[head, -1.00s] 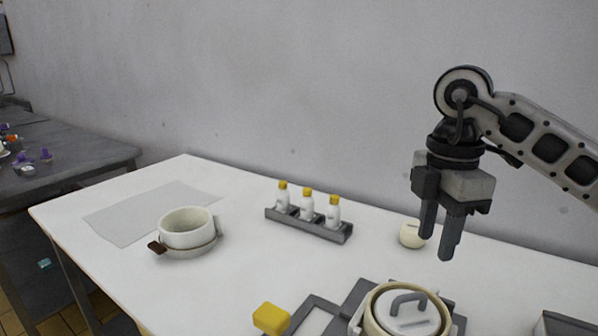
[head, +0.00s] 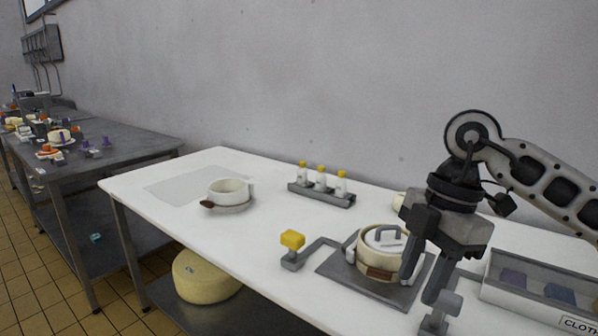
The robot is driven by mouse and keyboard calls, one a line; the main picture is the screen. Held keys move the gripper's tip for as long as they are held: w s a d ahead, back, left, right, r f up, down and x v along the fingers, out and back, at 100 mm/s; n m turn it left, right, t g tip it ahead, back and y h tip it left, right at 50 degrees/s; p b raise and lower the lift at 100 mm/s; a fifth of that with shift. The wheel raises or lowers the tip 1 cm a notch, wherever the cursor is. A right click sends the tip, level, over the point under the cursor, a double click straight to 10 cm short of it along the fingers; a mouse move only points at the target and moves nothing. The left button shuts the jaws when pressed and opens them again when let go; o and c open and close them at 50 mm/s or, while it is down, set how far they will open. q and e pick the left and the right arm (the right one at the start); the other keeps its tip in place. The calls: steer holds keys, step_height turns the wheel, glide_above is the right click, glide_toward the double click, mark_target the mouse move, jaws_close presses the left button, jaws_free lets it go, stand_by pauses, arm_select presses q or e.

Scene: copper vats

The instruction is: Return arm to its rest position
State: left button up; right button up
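My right gripper (head: 423,290) hangs from the arm at the right of the head view, fingers pointing down. Its two fingers are spread apart with nothing seen between them. It appears in front of the right side of a lidded cream pot (head: 372,262), which sits on a grey plate (head: 345,276); I cannot tell the gap in depth. My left gripper is not in view.
A white bowl (head: 229,190) with a brown handle stands on the white table (head: 270,235). A rack (head: 318,194) of yellow-capped bottles is near the wall. A yellow knob (head: 292,240) stands left of the plate. A cloth box (head: 535,290) is at right.

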steer(key=s+a+n+y, duration=0.2)
steer(key=s+a+y, duration=0.2)
steer(key=a+y, duration=0.6)
steer(key=s+a+n+y, duration=0.1)
steer(key=s+a+y, duration=0.3)
steer(key=a+y, duration=0.5)
steer(key=w+d+f+m+t+h, duration=0.3)
steer(key=d+f+m+t+h, duration=0.25)
steer(key=m+t, duration=0.4)
steer(key=w+d+f+m+t+h, duration=0.35)
steer(key=f+m+t+h, duration=0.25)
steer(key=m+t, duration=0.35)
steer(key=s+d+f+m+g+h, duration=0.1)
steer(key=s+d+f+g+h, duration=0.2)
steer(key=s+f, duration=0.3)
steer(key=s+d+f+m+g+h, duration=0.2)
steer(key=s+f, duration=0.5)
steer(key=f, duration=0.5)
steer(key=shift+s+d+f+m+g+h, duration=0.15)
steer(key=shift+d+f+m+g+h, duration=0.2)
steer(key=shift+d+g+h, duration=0.65)
